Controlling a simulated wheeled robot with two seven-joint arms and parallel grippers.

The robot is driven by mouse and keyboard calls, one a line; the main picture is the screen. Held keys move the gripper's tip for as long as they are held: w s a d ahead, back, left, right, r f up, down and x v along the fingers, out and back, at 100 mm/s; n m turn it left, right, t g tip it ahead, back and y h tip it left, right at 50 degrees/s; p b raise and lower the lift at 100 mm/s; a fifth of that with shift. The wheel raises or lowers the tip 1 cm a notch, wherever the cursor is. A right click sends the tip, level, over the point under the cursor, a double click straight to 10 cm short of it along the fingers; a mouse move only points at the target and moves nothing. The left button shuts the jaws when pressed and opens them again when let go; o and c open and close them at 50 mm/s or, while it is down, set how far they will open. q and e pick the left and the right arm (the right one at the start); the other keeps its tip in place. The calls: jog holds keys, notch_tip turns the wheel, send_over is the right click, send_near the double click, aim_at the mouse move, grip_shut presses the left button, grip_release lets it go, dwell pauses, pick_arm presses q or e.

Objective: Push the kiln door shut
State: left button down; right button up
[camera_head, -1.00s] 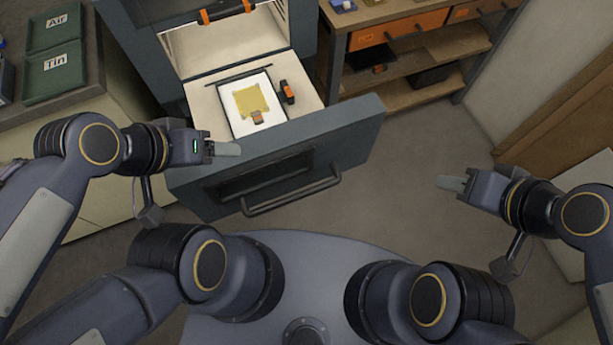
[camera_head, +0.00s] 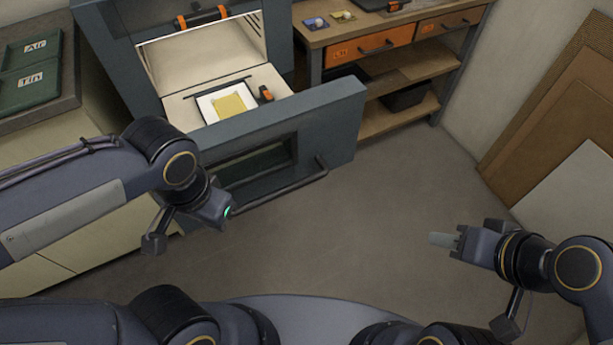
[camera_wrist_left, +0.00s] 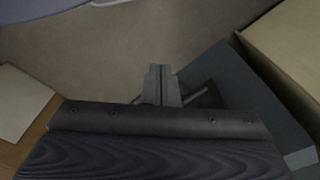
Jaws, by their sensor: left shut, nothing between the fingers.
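The kiln (camera_head: 118,50) stands at the upper left with its lit chamber showing. Its door (camera_head: 322,113), a dark grey panel with a window and a bar handle (camera_head: 275,196), stands open in front of the chamber. Behind it, a white plate with a yellow sheet (camera_head: 232,103) lies on the pale kiln floor. My left gripper (camera_head: 226,213) is at the door's near left side; its fingers are mostly hidden. In the left wrist view the fingers (camera_wrist_left: 160,85) are together and empty, with the door (camera_wrist_left: 255,100) at right. Contact is unclear. My right gripper (camera_head: 441,240) is over bare floor.
A wooden bench with orange drawers (camera_head: 370,48) stands right of the kiln. A counter with green trays (camera_head: 30,85) is at left. Boards (camera_head: 585,185) lean on the right wall. The floor (camera_head: 370,210) between door and right gripper is clear.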

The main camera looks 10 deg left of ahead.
pick_arm(q)
jog(key=w+d+f+m+t+y+b, duration=0.2)
jog(key=w+d+y+b, duration=0.1)
jog(key=d+b, duration=0.1)
jog(key=w+d+f+m+t+y+b, duration=0.2)
jog(key=d+f+t+y+b, duration=0.1)
jog(key=d+y+b, duration=0.1)
jog(key=w+d+f+m+t+y+b, duration=0.2)
jog(key=w+d+f+t+y+b, duration=0.1)
jog(key=d+b, duration=0.1)
jog(key=shift+w+d+f, duration=0.2)
jog(key=shift+w+d, duration=0.1)
jog(key=shift+d, duration=0.1)
jog(key=s+d+m+t+b, duration=0.1)
jog(key=d+m+t+b, duration=0.15)
jog(key=d+t, duration=0.45)
send_near(298, 157)
jog(key=shift+g, duration=0.3)
jog(key=x, duration=0.7)
jog(key=shift+r, duration=0.15)
